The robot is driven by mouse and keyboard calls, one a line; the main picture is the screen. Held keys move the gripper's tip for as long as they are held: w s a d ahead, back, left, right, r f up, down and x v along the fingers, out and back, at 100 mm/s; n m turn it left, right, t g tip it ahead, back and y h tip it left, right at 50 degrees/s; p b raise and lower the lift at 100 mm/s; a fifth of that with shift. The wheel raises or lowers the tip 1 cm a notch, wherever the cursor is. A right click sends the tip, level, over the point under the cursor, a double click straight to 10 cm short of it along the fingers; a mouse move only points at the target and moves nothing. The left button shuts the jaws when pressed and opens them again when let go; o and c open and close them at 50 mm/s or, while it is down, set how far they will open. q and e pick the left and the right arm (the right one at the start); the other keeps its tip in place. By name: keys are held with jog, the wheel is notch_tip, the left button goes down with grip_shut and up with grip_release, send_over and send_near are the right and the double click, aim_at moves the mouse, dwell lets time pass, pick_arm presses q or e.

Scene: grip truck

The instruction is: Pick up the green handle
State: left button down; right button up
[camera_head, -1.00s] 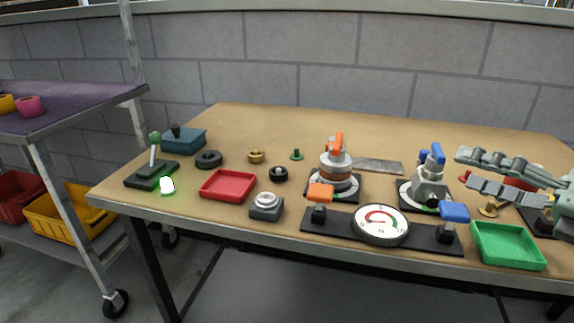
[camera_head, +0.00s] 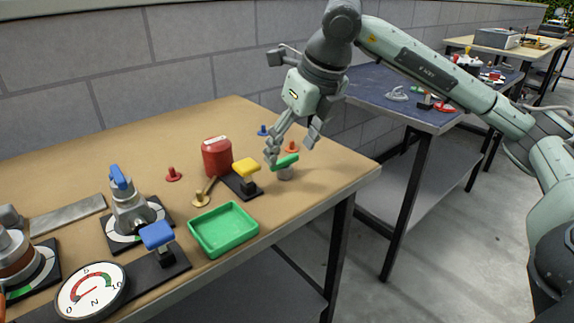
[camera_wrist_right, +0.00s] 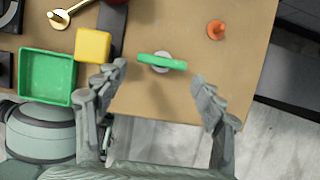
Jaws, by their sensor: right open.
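The green handle (camera_head: 285,161) is a short bar on a small grey round base, upright near the right end of the tan table. In the right wrist view the green handle (camera_wrist_right: 162,61) lies just beyond the fingertips, between their lines. My right gripper (camera_head: 291,145) is open and empty, pointing down just above and behind the handle. In the right wrist view the gripper (camera_wrist_right: 157,82) has its two fingers spread wide on either side of the handle. My left gripper does not show.
A yellow-topped block (camera_head: 246,168) on a dark plate stands left of the handle. A green tray (camera_head: 223,229), a red cylinder (camera_head: 217,156), a brass piece (camera_head: 203,194) and an orange peg (camera_head: 291,147) are nearby. The table's right edge is close.

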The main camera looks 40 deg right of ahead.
aim_at(286, 160)
jog(key=x, duration=0.5)
jog(key=shift+w+d+r, duration=0.1)
jog(key=shift+d, duration=0.05)
jog(key=c, duration=1)
jog(key=shift+r, duration=0.1)
